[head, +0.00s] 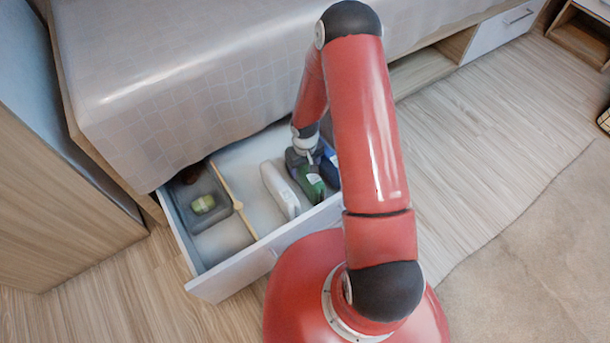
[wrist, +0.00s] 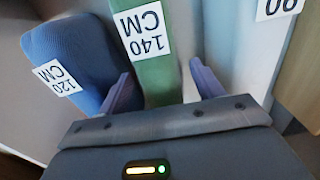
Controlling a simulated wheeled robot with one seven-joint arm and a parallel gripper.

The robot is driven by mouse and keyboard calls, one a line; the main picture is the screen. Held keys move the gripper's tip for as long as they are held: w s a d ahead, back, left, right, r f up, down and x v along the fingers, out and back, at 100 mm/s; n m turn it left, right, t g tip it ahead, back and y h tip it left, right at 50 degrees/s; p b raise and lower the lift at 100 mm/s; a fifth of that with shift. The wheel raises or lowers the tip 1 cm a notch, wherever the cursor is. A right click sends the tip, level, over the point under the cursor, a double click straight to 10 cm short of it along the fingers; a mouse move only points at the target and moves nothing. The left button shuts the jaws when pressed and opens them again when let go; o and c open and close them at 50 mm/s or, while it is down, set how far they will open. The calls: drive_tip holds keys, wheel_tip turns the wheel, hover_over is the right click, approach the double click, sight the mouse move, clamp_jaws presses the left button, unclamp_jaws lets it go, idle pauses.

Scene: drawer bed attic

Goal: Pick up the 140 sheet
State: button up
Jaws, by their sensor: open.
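The 140 sheet is a green rolled or folded bundle (head: 310,182) lying in the open drawer. In the wrist view the green sheet (wrist: 156,75) carries a white label reading "140 CM". My gripper (wrist: 160,72) is open, with one purple finger on each side of the green sheet. I cannot tell whether the fingers touch it. In the head view my gripper (head: 301,157) is low over the drawer, at the far end of the green sheet, which it partly hides.
A blue bundle (wrist: 68,62) labelled "120 CM" lies close on the left in the wrist view. A white bundle (head: 280,190) lies on the other side. A grey tray (head: 236,194) and a wooden divider (head: 233,199) are in the drawer (head: 235,266). The bed (head: 180,80) overhangs the drawer's back.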

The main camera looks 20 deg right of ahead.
wheel_tip(320, 180, down, 4)
drive_tip(key=shift+s+b, duration=0.1)
drive_tip(key=shift+b, duration=0.2)
drive_tip(key=c, duration=1.3)
drive_tip(key=shift+r, duration=0.15)
